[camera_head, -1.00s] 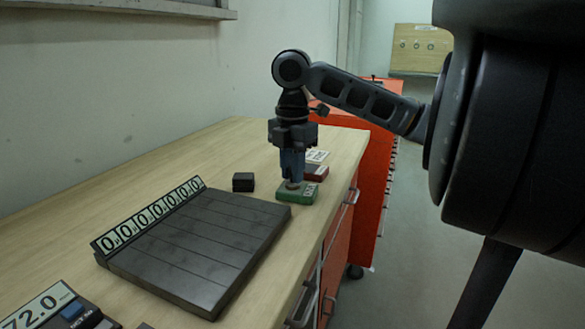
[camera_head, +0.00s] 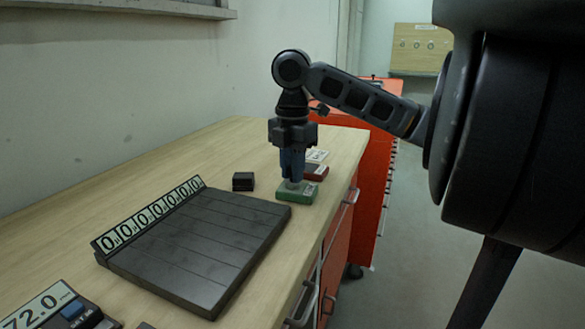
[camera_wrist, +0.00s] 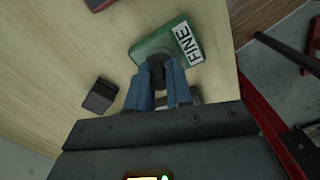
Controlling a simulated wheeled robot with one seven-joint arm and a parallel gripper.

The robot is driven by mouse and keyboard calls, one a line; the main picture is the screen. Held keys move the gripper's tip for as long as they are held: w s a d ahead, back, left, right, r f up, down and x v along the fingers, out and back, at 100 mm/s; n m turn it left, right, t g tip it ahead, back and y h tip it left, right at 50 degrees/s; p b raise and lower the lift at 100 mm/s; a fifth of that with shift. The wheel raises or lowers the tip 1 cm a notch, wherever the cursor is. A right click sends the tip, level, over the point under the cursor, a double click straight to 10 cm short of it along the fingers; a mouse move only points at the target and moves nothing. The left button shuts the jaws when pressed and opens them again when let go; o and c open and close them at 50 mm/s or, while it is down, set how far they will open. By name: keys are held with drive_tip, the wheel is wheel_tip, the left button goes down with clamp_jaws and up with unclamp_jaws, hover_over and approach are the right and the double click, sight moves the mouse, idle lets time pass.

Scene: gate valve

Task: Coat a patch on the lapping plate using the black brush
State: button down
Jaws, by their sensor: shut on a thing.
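My gripper (camera_head: 292,178) points straight down over a green block (camera_head: 283,195) near the bench's right edge. In the wrist view its blue fingers (camera_wrist: 159,80) are shut on a small dark upright piece at the green block (camera_wrist: 150,48), which carries a white "FINE" label. I cannot tell whether this piece is part of the block or a separate brush. A wide dark plate with long grooves (camera_head: 200,245) lies at the front, a row of zeros along its left edge. I cannot tell which thing is the lapping plate. No black brush is clearly recognizable.
A small black block (camera_head: 243,181) stands left of the green one. A display box reading 72.0 (camera_head: 55,308) sits at the front left. Red drawer cabinets (camera_head: 375,185) stand beyond the bench. The bench's left side is clear.

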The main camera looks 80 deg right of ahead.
drive_tip(key=shift+f, duration=0.1)
drive_tip(key=shift+r+p, duration=2.95)
drive_tip(key=shift+r, duration=0.65)
